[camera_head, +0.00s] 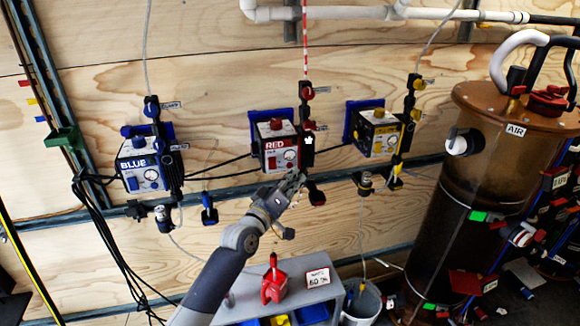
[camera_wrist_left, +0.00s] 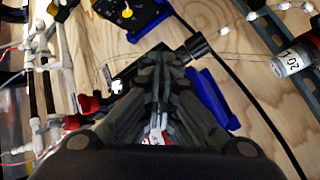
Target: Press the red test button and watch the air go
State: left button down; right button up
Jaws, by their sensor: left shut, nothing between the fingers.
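The box labelled RED (camera_head: 278,155) is mounted on the plywood wall on a blue plate, between a blue and a yellow box. A red knob (camera_head: 276,124) sits on its top; I cannot tell whether this is the test button. My left gripper (camera_head: 296,177) is shut and empty, just below and in front of the red box's lower right corner. In the left wrist view the closed fingers (camera_wrist_left: 165,65) hide most of the red box, and a red and white part (camera_wrist_left: 155,130) shows between the finger links. Contact cannot be told. My right gripper is not in view.
The box labelled BLUE (camera_head: 142,165) is at left and the yellow box (camera_head: 378,134) at right. A brown AIR tank (camera_head: 480,150) stands at far right. A grey shelf (camera_head: 238,306) with a red item (camera_head: 273,283) is below. Black cables hang at left.

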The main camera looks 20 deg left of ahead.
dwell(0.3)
pick_arm(q)
jog(key=shift+w+a, duration=0.2)
jog(key=shift+w, duration=0.15)
jog(key=shift+w+a+b, duration=0.25)
jog(key=shift+w+b, duration=0.05)
jog(key=shift+b, duration=0.2)
dwell(0.4)
jog(key=shift+r, duration=0.1)
jog(key=shift+s+d+p, duration=0.45)
jog(key=shift+s+p, duration=0.25)
jog(key=shift+p, duration=0.05)
